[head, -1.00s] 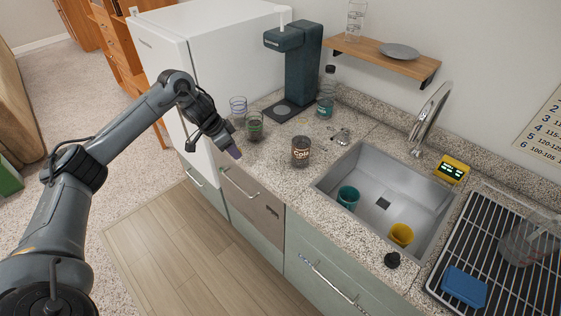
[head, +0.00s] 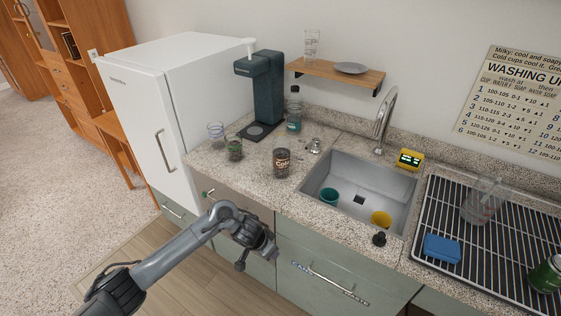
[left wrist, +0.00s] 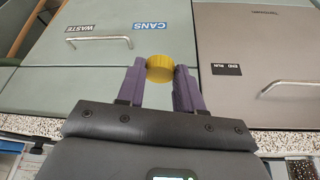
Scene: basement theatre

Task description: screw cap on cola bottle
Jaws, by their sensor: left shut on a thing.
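A clear bottle (head: 294,112) with a dark top stands farther back beside the drink machine. My left gripper (left wrist: 160,75) is shut on a yellow round cap (left wrist: 160,68), held between its purple fingertips in the left wrist view. In the head view the left gripper (head: 265,247) hangs in front of the cabinet fronts, below the counter edge and apart from the cola container. The cap cannot be made out there. My right gripper is not in view.
The sink (head: 340,204) holds a teal cup (head: 329,197) and a yellow cup (head: 381,219). A dark stopper (head: 379,239) sits at the counter's front edge. Two glasses stand near the drink machine (head: 262,92). A drying rack (head: 480,262) holds a blue sponge (head: 442,249).

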